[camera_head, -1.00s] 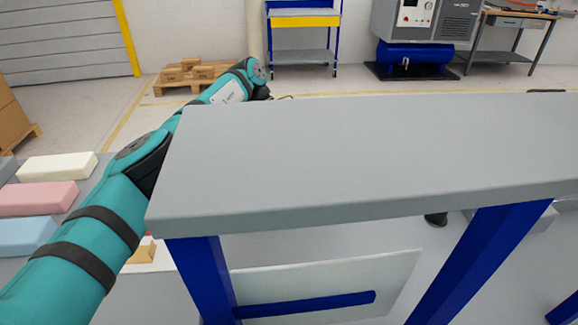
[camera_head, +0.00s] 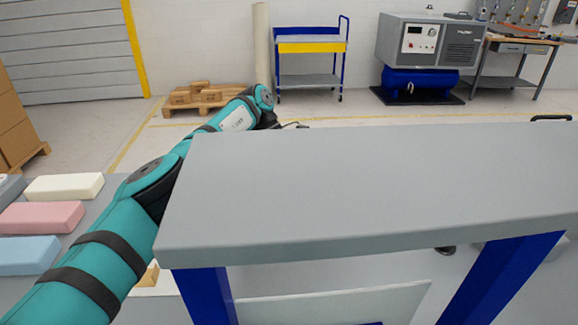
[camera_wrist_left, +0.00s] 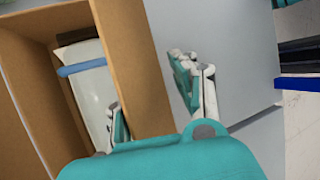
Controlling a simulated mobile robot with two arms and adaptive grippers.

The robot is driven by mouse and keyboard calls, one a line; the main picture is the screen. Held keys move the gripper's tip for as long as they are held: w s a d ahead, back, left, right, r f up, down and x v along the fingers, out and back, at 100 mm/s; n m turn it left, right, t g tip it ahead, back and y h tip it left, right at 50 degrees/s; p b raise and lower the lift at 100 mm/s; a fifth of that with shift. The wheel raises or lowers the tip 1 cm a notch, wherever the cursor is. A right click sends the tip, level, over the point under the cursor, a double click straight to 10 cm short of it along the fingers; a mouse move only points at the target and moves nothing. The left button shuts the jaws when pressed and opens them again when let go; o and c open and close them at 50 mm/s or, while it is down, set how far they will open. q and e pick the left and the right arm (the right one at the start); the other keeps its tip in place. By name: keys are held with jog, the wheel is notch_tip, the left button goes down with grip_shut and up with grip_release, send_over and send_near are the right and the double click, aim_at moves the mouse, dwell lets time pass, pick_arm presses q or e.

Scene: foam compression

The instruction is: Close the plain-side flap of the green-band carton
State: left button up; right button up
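In the left wrist view, an open cardboard carton (camera_wrist_left: 22,75) fills the left side. Inside it lies a whitish item (camera_wrist_left: 88,82) with a blue strip (camera_wrist_left: 82,66) across it. No green band shows. A tan cardboard panel (camera_wrist_left: 130,50) runs along the carton's right side. My left gripper (camera_wrist_left: 152,95) is open, with one finger over the carton's inside and the other right of the panel. I cannot tell whether either finger touches it. In the head view my left arm reaches behind the grey slab, and its gripper is largely hidden. My right gripper is not in view.
In the head view a large grey slab (camera_head: 370,185) on blue legs blocks much of the middle. Cream (camera_head: 64,186), pink (camera_head: 42,217) and blue (camera_head: 28,255) foam blocks lie at the left. A blue cart (camera_head: 310,60) stands at the back.

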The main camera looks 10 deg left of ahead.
pick_arm(q)
jog(key=shift+r+t+p, duration=0.1)
jog(key=shift+t+p, duration=0.2)
jog(key=shift+p, duration=0.75)
jog(key=shift+s+t+y+p, duration=0.3)
jog(key=shift+t+p, duration=0.15)
jog(key=shift+t, duration=0.15)
jog(key=shift+s+m+t, duration=0.2)
jog(key=shift+m+t, duration=0.2)
jog(key=shift+t, duration=0.3)
jog(key=s+a+r+t+p, duration=0.1)
jog(key=s+r+p, duration=0.1)
jog(key=r, duration=0.7)
jog(key=s+a+r+t+p, duration=0.1)
jog(key=s+a+r+p, duration=0.1)
jog(key=r, duration=0.8)
jog(key=s+a+r+t+y+p, duration=0.1)
jog(key=s+r+p, duration=0.3)
jog(key=r, duration=0.6)
jog(key=shift+a+m+p, duration=0.4)
jog(key=shift+a+p, duration=0.3)
jog(key=shift+p, duration=0.4)
jog(key=shift+c, duration=0.3)
